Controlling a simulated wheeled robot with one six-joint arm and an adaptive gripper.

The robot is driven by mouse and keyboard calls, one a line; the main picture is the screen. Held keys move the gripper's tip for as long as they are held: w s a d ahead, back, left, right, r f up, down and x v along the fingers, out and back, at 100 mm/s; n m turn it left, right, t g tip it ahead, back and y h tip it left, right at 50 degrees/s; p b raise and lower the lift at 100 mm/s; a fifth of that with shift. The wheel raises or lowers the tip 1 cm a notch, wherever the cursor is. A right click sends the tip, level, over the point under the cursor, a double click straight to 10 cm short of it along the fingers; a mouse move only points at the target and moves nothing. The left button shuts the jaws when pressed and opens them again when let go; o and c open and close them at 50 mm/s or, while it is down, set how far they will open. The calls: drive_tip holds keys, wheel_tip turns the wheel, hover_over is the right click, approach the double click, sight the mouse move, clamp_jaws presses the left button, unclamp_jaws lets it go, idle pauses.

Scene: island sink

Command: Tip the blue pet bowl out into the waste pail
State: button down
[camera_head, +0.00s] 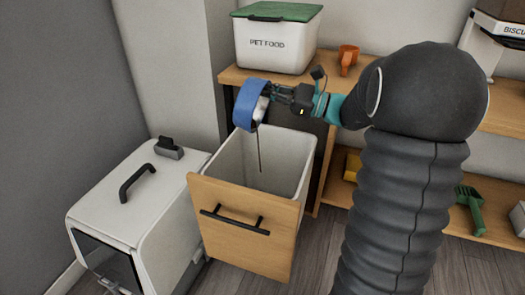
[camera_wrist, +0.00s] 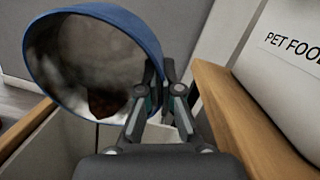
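The blue pet bowl (camera_head: 246,104) is held on its side over the waste pail (camera_head: 228,160), a white bin behind a wooden front. My gripper (camera_head: 270,93) is shut on the bowl's rim, at its right side. In the wrist view the bowl (camera_wrist: 138,28) shows a grey inside with a dark brown patch low down, and my gripper (camera_wrist: 158,82) pinches its edge. A thin dark line (camera_head: 259,150) hangs from below the bowl into the pail; it looks like a trickle. The pail's floor is hidden.
A white pet food box (camera_head: 272,45) with a green lid stands on the wooden shelf (camera_head: 232,75) just behind the bowl, with an orange mug (camera_head: 347,58) beside it. A white pet carrier (camera_head: 120,200) stands left of the pail.

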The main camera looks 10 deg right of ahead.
drive_tip(key=f+b, duration=0.2)
drive_tip(key=f+t+y+b, duration=0.1)
drive_tip(key=shift+s+d, duration=0.25)
drive_tip(key=shift+d, duration=0.15)
drive_tip(key=shift+s+d+f+t+y+b, duration=0.15)
drive_tip(key=shift+s+d+t+y+b, duration=0.15)
drive_tip(key=shift+d+y+b, duration=0.25)
drive_tip(key=shift+s+d+f+t+y+b, duration=0.15)
drive_tip(key=shift+s+d+t+y+b, duration=0.15)
drive_tip(key=shift+y+b, duration=0.45)
idle(1.5)
drive_tip(key=shift+s+d+r+y, duration=0.2)
drive_tip(key=shift+d+r+y, duration=0.05)
drive_tip(key=shift+y, duration=0.25)
